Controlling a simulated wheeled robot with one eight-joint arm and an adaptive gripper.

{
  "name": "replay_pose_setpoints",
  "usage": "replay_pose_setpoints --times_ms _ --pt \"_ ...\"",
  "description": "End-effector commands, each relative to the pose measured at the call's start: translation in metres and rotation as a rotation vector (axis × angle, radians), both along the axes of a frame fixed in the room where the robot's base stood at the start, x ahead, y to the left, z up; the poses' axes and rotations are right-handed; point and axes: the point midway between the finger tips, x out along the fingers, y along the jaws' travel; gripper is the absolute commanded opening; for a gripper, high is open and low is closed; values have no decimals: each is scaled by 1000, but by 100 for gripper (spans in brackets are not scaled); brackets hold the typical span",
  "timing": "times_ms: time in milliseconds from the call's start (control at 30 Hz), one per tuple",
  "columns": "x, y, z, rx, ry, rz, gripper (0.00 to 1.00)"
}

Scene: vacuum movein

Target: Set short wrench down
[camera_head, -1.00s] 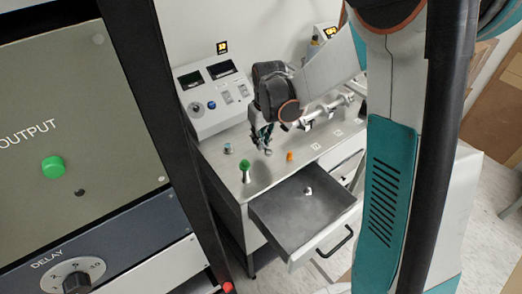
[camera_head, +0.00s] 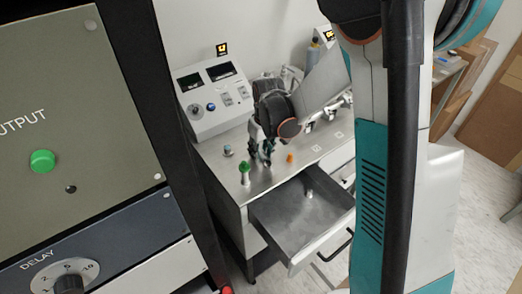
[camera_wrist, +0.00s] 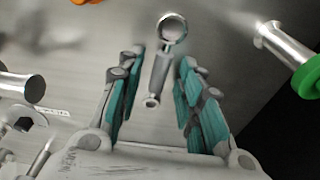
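The short wrench (camera_wrist: 163,70) is a grey metal tool with a ring at its far end and a small end nearer me in the wrist view. It is between the two teal-padded fingers of my gripper (camera_wrist: 161,60). Gaps show on both sides of it, and neither finger appears to touch it. My gripper is open. In the head view my gripper (camera_head: 265,158) is low over the front of the metal workbench (camera_head: 222,172), near the green-topped post (camera_head: 244,172). The wrench cannot be made out clearly there.
An open grey drawer (camera_head: 290,222) juts from the bench below my gripper. The green-topped post (camera_wrist: 285,45) is right of my fingers in the wrist view. An orange knob (camera_head: 290,158) is close by. Silver fittings (camera_wrist: 20,88) are at the left. A control box (camera_head: 212,97) is behind.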

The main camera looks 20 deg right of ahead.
Motion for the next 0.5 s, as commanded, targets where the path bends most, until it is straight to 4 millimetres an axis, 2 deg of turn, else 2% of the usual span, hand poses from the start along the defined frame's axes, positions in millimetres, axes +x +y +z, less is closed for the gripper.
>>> replay_pose_setpoints --times_ms 300,500 --pt "0 0 5 0 0 0 34" --pt "-5 -1 38 0 0 0 34"
